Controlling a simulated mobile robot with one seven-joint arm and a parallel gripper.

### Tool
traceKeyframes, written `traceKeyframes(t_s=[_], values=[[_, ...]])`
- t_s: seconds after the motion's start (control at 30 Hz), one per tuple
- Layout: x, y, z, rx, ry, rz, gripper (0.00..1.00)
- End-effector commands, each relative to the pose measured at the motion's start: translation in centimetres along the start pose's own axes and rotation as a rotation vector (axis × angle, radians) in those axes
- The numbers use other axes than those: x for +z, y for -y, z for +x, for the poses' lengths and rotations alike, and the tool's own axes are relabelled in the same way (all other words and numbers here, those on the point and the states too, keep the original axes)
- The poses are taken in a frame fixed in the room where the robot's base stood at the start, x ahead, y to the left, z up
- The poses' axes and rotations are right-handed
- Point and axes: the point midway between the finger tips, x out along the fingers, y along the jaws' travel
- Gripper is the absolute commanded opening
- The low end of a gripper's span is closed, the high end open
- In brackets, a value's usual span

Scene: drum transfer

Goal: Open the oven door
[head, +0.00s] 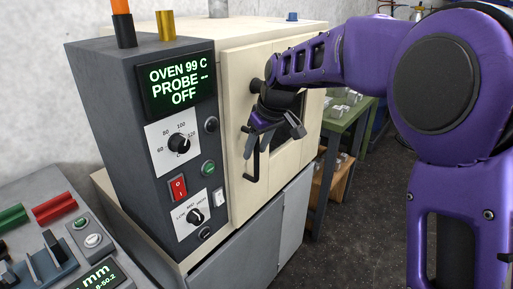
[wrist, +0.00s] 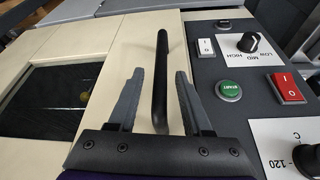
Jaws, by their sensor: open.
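The oven (head: 232,48) is a cream box with a dark control panel on its left. Its door (head: 284,158) looks shut, with a dark window (wrist: 58,88) that shows in the wrist view. A black bar handle (head: 251,172) runs upright near the door's left edge. My gripper (head: 254,138) is at the handle's upper part, partly hiding it. In the wrist view, my gripper (wrist: 160,76) is open, with the handle (wrist: 161,75) between its two grey fingers. A gap shows on both sides of the bar, so the fingers do not appear to grip it.
The control panel (head: 150,140) reads "OVEN 99 C, PROBE --, OFF". Its red switch (wrist: 288,87) and green START button (wrist: 230,89) lie close beside the handle. A green table (head: 345,118) stands right of the oven. Dark floor (head: 370,200) is clear in front.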

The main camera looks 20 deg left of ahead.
Motion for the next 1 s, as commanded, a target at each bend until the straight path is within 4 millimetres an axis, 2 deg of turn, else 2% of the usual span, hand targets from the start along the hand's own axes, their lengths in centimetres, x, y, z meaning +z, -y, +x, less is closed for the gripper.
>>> traceKeyframes(t_s=[0.07, 0.33, 1.0], values=[[0.00, 0.00, -0.01, 0.000, 0.000, 0.000, 0.48], [0.00, 0.01, -0.03, 0.000, 0.000, 0.000, 0.00], [-0.01, 0.01, -0.06, 0.000, 0.000, 0.000, 0.00]])
